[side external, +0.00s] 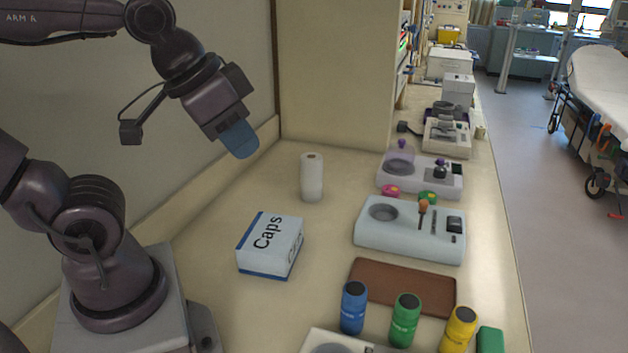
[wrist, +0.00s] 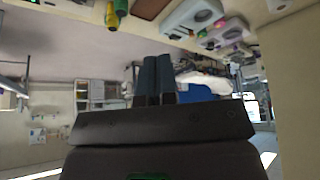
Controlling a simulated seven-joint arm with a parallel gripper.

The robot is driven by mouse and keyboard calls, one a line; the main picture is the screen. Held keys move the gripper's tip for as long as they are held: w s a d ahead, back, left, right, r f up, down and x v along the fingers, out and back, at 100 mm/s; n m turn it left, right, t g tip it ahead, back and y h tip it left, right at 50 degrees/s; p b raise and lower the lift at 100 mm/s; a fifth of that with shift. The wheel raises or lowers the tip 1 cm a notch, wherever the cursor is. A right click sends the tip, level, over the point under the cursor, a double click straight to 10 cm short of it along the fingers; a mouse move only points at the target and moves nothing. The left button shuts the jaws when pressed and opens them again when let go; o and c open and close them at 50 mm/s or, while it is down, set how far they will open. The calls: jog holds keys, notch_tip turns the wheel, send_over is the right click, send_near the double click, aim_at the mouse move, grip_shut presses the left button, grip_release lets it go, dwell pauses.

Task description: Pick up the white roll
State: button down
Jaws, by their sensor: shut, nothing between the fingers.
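The white roll (side external: 312,178) stands upright on the beige counter, right of centre-left and near the cream wall panel in the side external view. My gripper (side external: 240,141) is above the counter, up and to the left of the roll, and apart from it. Its blue fingers point down and to the right. In the wrist view my gripper (wrist: 154,62) shows its two fingers side by side, closed together with nothing between them. The roll cannot be made out in the wrist view.
A white-and-blue Caps box (side external: 270,245) sits in front of the roll. A pale blue device (side external: 410,247) with knobs stands to the right. A brown mat (side external: 431,289) and blue (side external: 354,307), green (side external: 404,320) and yellow (side external: 458,330) bottles are nearer. Bare counter surrounds the roll.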

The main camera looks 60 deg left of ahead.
jog(key=shift+c, duration=0.5)
grip_release()
